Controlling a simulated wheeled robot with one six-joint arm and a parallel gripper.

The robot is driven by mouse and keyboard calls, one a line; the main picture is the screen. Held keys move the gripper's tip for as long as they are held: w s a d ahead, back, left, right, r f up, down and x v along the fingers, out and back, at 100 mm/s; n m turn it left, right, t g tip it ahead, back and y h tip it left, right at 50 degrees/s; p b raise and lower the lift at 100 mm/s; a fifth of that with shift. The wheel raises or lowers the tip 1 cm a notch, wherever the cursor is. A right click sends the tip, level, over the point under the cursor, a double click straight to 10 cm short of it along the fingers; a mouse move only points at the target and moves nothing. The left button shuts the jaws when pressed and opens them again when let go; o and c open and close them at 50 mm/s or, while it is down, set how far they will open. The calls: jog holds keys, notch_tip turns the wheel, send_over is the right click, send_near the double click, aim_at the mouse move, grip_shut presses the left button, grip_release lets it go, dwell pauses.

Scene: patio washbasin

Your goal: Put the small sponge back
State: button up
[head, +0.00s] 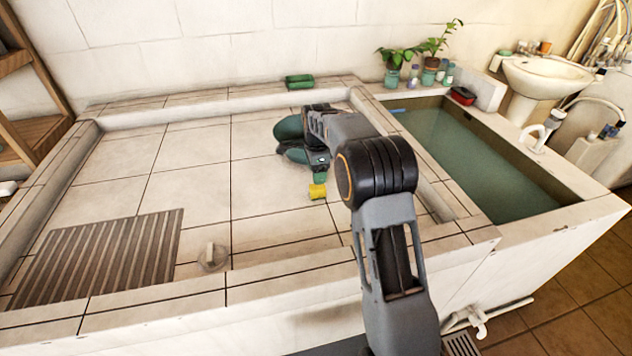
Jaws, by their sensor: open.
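A small yellow block (317,191), which looks like the small sponge, is on the tiled floor of the shallow basin, just below my gripper in the picture. A green part shows right above the yellow; I cannot tell whether it belongs to the sponge. Whether the gripper touches the sponge cannot be told. My arm comes in from the lower right and covers part of the basin.
Green blocks (300,82) lie on the back ledge. A metal grate (98,258) and a pale knob (212,257) are at the front left. A water-filled trough (480,160) is at the right, with potted plants (430,65) behind.

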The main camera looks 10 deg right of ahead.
jog(key=s+r+n+t, duration=0.2)
jog(key=s+r+n, duration=0.75)
jog(key=s, duration=0.45)
jog(key=s+f+n, duration=0.1)
jog(key=s+n, duration=0.1)
jog(key=s, duration=0.3)
jog(key=s+f+n, duration=0.1)
jog(key=s+n, duration=0.2)
jog(key=s, duration=0.2)
jog(key=s+f+n+t, duration=0.1)
jog(key=s+f+n, duration=0.1)
jog(key=s, duration=0.3)
jog(key=shift+s+n, duration=0.25)
jog(key=shift+n, duration=0.5)
jog(key=shift+r, duration=0.1)
